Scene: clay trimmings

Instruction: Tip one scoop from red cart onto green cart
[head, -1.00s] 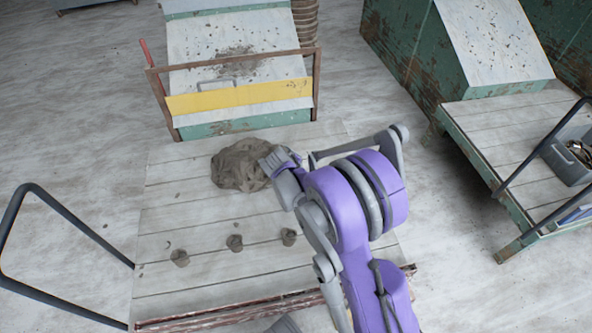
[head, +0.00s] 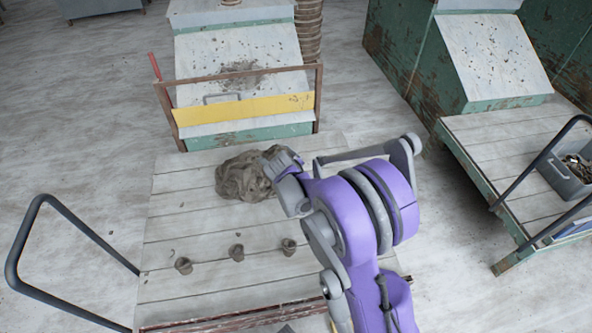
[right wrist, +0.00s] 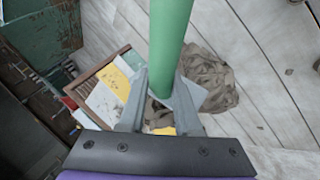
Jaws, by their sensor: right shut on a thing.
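The red cart (head: 165,226) is a pale plank deck with a worn red front edge. A grey-brown clay heap (head: 240,178) lies at its back, and also shows in the right wrist view (right wrist: 208,82). My right gripper (head: 282,165) is over the heap's right side. In the right wrist view my right gripper (right wrist: 160,100) is shut on a green handle (right wrist: 172,40), apparently the scoop's. The scoop's bowl is not visible, so I cannot tell its load. The green cart (head: 480,133), a plank deck with green edges, stands at the right. My left gripper is out of view.
A grey bin (head: 570,172) with things inside stands on the green cart, by a dark rail (head: 535,168). A framed yellow board (head: 245,108) stands behind the red cart. Bare floor separates the carts.

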